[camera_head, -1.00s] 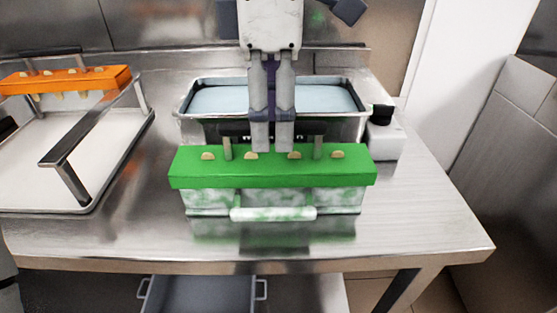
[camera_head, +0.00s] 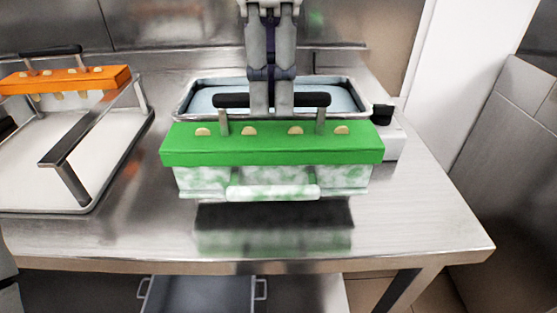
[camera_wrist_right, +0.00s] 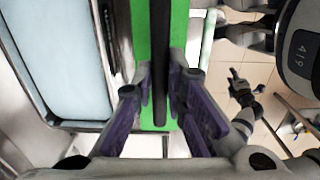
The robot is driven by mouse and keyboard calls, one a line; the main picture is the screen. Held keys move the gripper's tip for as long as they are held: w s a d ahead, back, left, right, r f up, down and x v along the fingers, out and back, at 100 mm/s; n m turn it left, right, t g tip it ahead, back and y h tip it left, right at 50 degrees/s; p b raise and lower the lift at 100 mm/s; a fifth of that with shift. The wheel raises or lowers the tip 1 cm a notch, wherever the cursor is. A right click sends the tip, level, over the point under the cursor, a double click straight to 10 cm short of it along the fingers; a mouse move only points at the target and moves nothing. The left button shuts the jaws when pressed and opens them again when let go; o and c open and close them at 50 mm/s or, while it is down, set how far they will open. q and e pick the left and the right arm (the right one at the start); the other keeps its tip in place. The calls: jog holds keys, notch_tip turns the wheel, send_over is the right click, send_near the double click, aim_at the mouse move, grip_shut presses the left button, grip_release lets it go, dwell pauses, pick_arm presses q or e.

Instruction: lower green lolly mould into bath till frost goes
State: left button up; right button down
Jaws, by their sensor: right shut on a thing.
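The green lolly mould (camera_head: 270,143) has a green top with several pale sticks, and white frost patches cover its green lower sides. It hangs level just above the table, in front of the bath, with its reflection below. My right gripper (camera_head: 271,108) is shut on the mould's black bar handle (camera_head: 312,99). The wrist view shows its purple-padded fingers (camera_wrist_right: 162,80) either side of the bar. The steel bath (camera_head: 362,101), holding pale blue liquid, stands behind the mould, which hides its front. My left gripper (camera_wrist_right: 240,85) appears small in the wrist view, low over the floor; its jaws are unclear.
An orange mould (camera_head: 65,79) sits on a rack over a white-bottomed tray (camera_head: 60,170) at the left. A white box with a black knob (camera_head: 382,116) adjoins the bath's right side. The table's right front is clear. A grey bin (camera_head: 203,295) is below.

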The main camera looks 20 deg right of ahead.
notch_tip(320, 180, up, 10)
dwell(0.7)
pick_arm(q)
jog(key=shift+w, duration=0.1)
